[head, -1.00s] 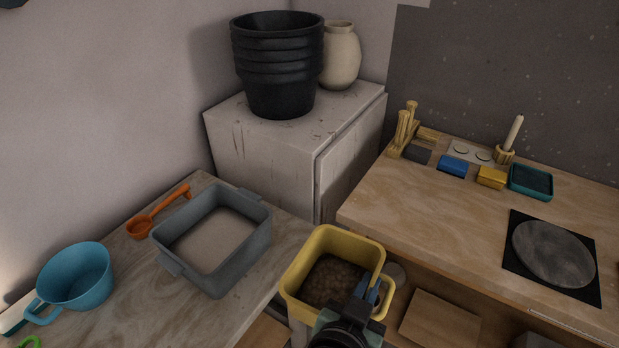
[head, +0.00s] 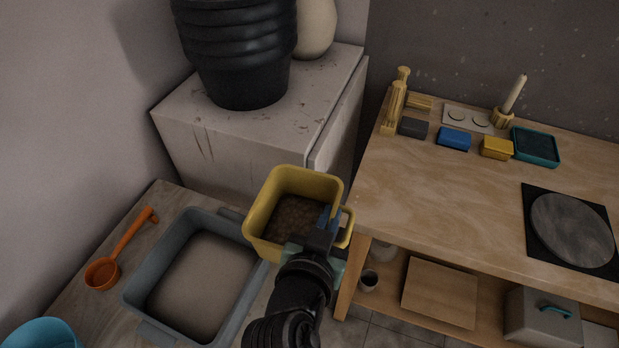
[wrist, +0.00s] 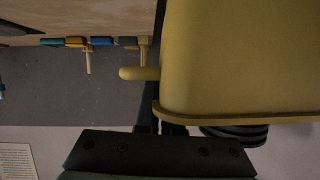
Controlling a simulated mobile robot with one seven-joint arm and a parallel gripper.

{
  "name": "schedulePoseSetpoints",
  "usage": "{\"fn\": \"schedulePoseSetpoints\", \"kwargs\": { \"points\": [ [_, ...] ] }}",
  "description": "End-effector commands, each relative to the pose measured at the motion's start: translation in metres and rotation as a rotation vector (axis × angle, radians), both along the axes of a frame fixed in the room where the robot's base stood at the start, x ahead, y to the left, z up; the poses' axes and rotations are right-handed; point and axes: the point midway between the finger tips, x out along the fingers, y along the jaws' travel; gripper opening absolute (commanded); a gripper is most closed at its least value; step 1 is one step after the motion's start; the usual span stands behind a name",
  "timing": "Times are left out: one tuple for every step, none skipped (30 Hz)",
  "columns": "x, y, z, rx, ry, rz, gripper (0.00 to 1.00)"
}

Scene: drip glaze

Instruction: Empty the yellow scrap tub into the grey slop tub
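The yellow scrap tub (head: 258,205) is held up by my gripper (head: 328,228), which is shut on the handle at its right side. It looks roughly upright, with brown scraps in its bottom. It hangs at the right far corner of the grey slop tub (head: 138,292), overlapping that corner in the head view. The grey tub stands on the left bench with a pale, flat fill inside. In the wrist view the yellow tub's wall (wrist: 235,60) fills the right side, and the fingertips are mostly hidden behind its handle.
An orange ladle (head: 128,245) lies left of the grey tub, and a blue jug (head: 40,333) stands at the lower left. A white cabinet with black buckets (head: 240,55) is behind. The right bench (head: 430,190) holds sponges and a round slab.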

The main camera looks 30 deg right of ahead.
Motion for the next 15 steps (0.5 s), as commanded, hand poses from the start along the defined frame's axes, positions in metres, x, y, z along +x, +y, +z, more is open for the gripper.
{"fn": "schedulePoseSetpoints", "kwargs": {
  "points": [
    [0.0,0.0,0.001,-0.001,-0.004,0.0,0.0],
    [0.0,0.0,0.001,-0.002,-0.003,0.0,0.0],
    [0.0,0.0,0.002,-0.003,-0.003,0.001,0.0],
    [0.001,0.0,0.002,-0.005,-0.002,0.0,0.0],
    [0.001,0.001,0.003,-0.009,-0.001,0.0,0.0],
    [0.001,0.002,0.004,-0.015,0.002,0.002,0.0],
    [0.002,0.003,0.005,-0.022,0.005,0.003,0.0],
    [0.002,0.004,0.006,-0.031,0.008,0.003,0.0],
    [0.003,0.006,0.008,-0.045,0.014,0.004,0.0],
    [0.004,0.007,0.01,-0.057,0.018,0.004,0.0],
    [0.004,0.009,0.012,-0.071,0.022,0.004,0.0],
    [0.005,0.011,0.016,-0.091,0.03,0.004,0.0],
    [0.006,0.012,0.018,-0.107,0.037,0.004,0.0],
    [0.006,0.014,0.021,-0.123,0.044,0.004,0.0],
    [0.007,0.016,0.024,-0.146,0.052,0.004,0.0]
  ]
}}
